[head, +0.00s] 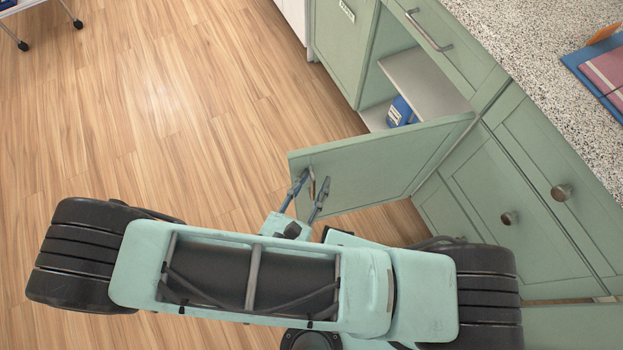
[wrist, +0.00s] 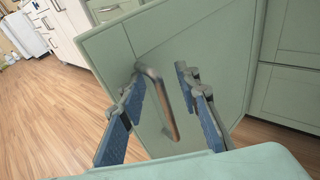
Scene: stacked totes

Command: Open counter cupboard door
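The green cupboard door (head: 385,168) stands swung well out from the counter, hinged at its right side. Behind it the cupboard shows a white shelf (head: 424,84) and a blue item (head: 400,112) inside. The door's metal bar handle (wrist: 158,100) is on its outer face, near the free edge. My gripper (head: 308,190) is at the handle, and its fingers are spread apart. In the wrist view my gripper (wrist: 165,108) has one blue-padded finger on each side of the handle, with gaps visible. Whether either finger touches the handle cannot be told.
A drawer with a bar handle (head: 428,32) sits above the opening. Green cabinets with round knobs (head: 561,192) stand to the right under the speckled countertop (head: 560,60). Wooden floor (head: 150,110) is clear to the left, with a wheeled stand (head: 50,22) at the far left.

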